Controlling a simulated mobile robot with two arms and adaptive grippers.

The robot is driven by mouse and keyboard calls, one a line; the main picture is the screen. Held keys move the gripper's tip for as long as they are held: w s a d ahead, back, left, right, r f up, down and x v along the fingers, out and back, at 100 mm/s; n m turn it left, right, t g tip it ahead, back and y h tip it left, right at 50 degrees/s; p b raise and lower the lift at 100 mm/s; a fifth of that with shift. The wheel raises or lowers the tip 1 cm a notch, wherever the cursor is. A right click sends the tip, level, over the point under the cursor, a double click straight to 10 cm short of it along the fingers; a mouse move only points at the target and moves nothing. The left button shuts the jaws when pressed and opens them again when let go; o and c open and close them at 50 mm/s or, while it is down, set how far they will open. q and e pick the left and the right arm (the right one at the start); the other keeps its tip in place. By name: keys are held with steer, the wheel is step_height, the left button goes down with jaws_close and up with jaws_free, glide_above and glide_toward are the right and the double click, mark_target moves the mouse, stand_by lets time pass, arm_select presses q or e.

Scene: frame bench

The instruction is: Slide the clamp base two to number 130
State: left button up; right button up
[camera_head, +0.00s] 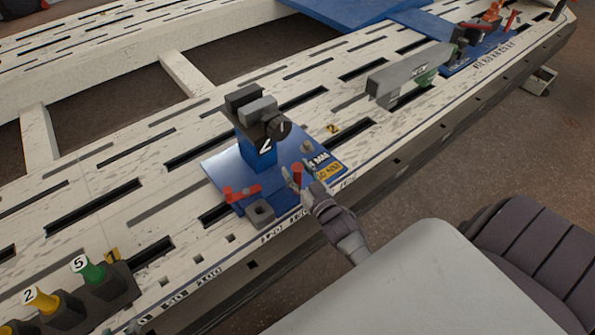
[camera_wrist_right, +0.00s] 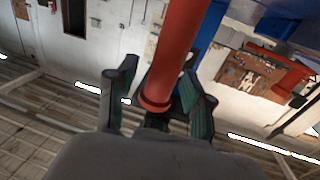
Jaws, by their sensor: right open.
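Clamp base two is a blue plate (camera_head: 225,163) on the slotted bench, with a blue post (camera_head: 258,150) marked 2 and a dark clamp head (camera_head: 258,108) on top. A red upright handle (camera_head: 297,173) stands on its front side, and another red handle (camera_head: 240,192) is at its left corner. My right gripper (camera_head: 299,180) is open around the upright red handle. In the right wrist view that handle (camera_wrist_right: 180,45) stands between the open fingers of the gripper (camera_wrist_right: 160,78); contact cannot be told. My left gripper is not in view.
Printed numbers (camera_head: 272,237) run along the bench's front edge, too small to read surely. A dark holder (camera_head: 118,283) with yellow and green numbered pieces is at the lower left. Slots between are clear.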

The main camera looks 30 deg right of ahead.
jaws_close()
steer(key=shift+d, duration=0.1)
steer(key=d, duration=0.4)
steer(key=shift+w+d+r, duration=0.2)
steer(key=shift+d+r, duration=0.05)
steer(key=shift+d, duration=0.05)
steer(key=d, duration=0.5)
steer(key=shift+w+d+f, duration=0.2)
steer(key=shift+f, duration=0.15)
steer(key=shift+d, duration=0.2)
steer(key=shift+a+r, duration=0.1)
steer(key=shift+a, duration=0.2)
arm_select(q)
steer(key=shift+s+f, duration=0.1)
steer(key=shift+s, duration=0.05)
arm_select(e)
jaws_free()
